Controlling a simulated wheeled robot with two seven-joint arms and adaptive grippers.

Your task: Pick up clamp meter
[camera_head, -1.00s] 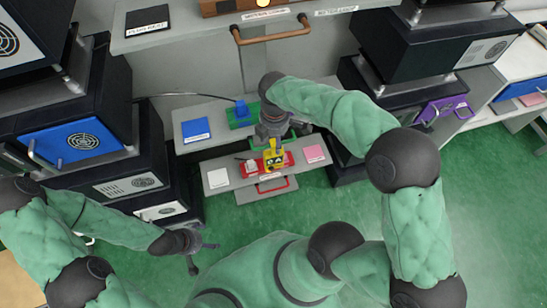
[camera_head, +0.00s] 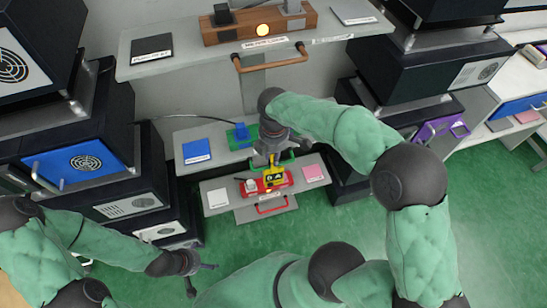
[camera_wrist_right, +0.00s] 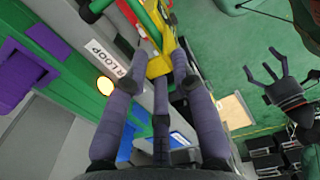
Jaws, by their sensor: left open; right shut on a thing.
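The yellow and black clamp meter (camera_head: 274,179) is at the red fixture (camera_head: 250,189) on the lower grey step, in the head view. My right gripper (camera_head: 270,157) reaches down from above onto its top. In the right wrist view, the yellow part of the clamp meter (camera_wrist_right: 166,58) lies between my right gripper's dark fingers (camera_wrist_right: 158,90), which are shut on it. The gripper and arm hide part of the area behind it. I cannot tell whether the meter is clear of the fixture. My left gripper (camera_head: 193,268) is open and empty over the floor at lower left.
A blue block (camera_head: 241,131) on a green base stands on the upper step, near my right wrist. A blue square (camera_head: 197,151), a white square (camera_head: 217,198) and a pink square (camera_head: 313,172) lie on the steps. Black cabinets (camera_head: 98,170) flank both sides. The green floor in front is open.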

